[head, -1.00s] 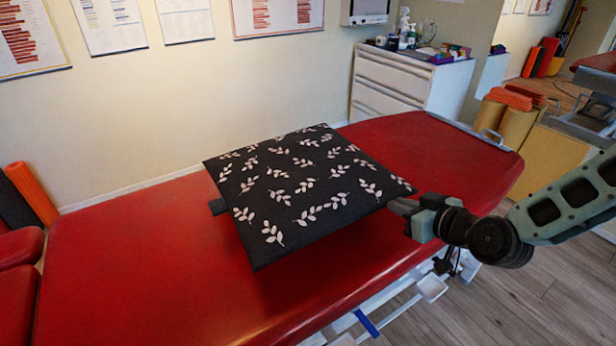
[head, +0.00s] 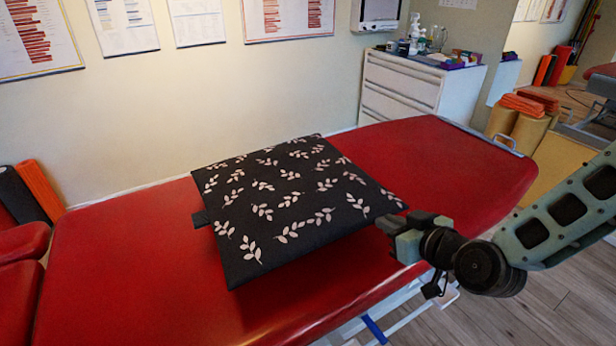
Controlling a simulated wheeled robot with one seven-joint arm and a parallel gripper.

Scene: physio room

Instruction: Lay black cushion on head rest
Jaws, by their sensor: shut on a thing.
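The black cushion (head: 300,185) with pale leaf sprigs is flat and roughly level over the middle of the red treatment table. A small dark tab (head: 201,218) sticks out at its left edge. My gripper (head: 388,224) is shut on the cushion's right corner; the fingertips are partly hidden. The cushion's near edge seems to be a little above the table, but I cannot tell the gap. Smaller red pads (head: 22,242) at the left edge, separated from the long pad by a gap, look like the head rest; they are partly cut off and bare.
The long red table pad (head: 120,270) is clear to the left and right of the cushion. A wall with posters runs behind it. A white drawer cabinet (head: 400,85) with bottles stands at the back. Orange and black rolls (head: 38,190) stand behind the left pads.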

